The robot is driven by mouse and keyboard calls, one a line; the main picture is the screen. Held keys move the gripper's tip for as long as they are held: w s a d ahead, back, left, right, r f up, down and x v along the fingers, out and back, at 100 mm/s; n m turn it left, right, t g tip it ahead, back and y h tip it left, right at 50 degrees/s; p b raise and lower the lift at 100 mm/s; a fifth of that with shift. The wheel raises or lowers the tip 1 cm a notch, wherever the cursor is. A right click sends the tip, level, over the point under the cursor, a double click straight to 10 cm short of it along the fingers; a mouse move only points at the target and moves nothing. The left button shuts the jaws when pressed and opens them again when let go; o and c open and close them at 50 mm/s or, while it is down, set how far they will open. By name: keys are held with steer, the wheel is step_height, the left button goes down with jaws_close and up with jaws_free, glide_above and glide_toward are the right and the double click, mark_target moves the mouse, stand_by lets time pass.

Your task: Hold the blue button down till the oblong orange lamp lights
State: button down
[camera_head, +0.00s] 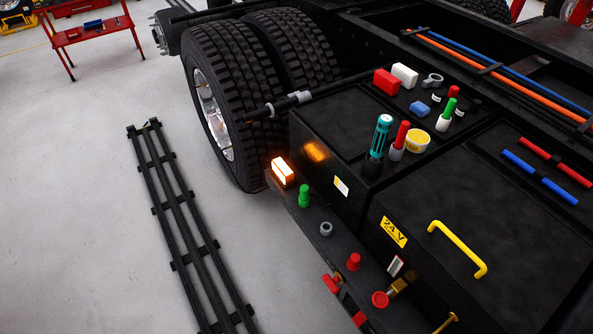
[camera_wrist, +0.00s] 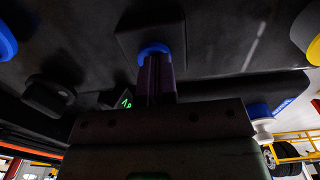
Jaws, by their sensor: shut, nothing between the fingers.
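In the wrist view, the blue button (camera_wrist: 152,48) shows as a blue ring on a dark square block at upper middle. My gripper (camera_wrist: 154,60) is shut and empty, its fingertips up against the button's face and covering its centre. How deep the button is pressed cannot be told. In the head view, the oblong orange lamp (camera_head: 283,171) glows bright at the corner of the black step and casts an orange glow on the box beside it. My gripper and the blue button do not show in the head view.
In the wrist view, a dark knob (camera_wrist: 48,96) and a small green display (camera_wrist: 126,103) lie left of my fingers. A blue round part (camera_wrist: 5,40) is at far left. In the head view, small caps and tools stand on the black boxes beside the wheel (camera_head: 225,95).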

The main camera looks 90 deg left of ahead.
step_height(320, 180, up, 13)
steer(key=p, duration=1.2)
steer(key=shift+r+p, duration=0.2)
steer(key=shift+p, duration=0.2)
steer(key=shift+s, duration=0.1)
steer(key=s+d+f+m+b, duration=0.3)
steer(key=s+d+m, duration=0.5)
steer(key=s, duration=0.4)
steer(key=s+d+f+m+b, duration=0.4)
steer(key=s+d+m, duration=0.4)
steer(key=s, duration=0.5)
steer(key=s+d+f+m+b, duration=0.4)
steer(key=s+d+m, duration=0.4)
steer(key=s, duration=0.4)
steer(key=shift+s+m, duration=0.25)
steer(key=shift+m, duration=0.25)
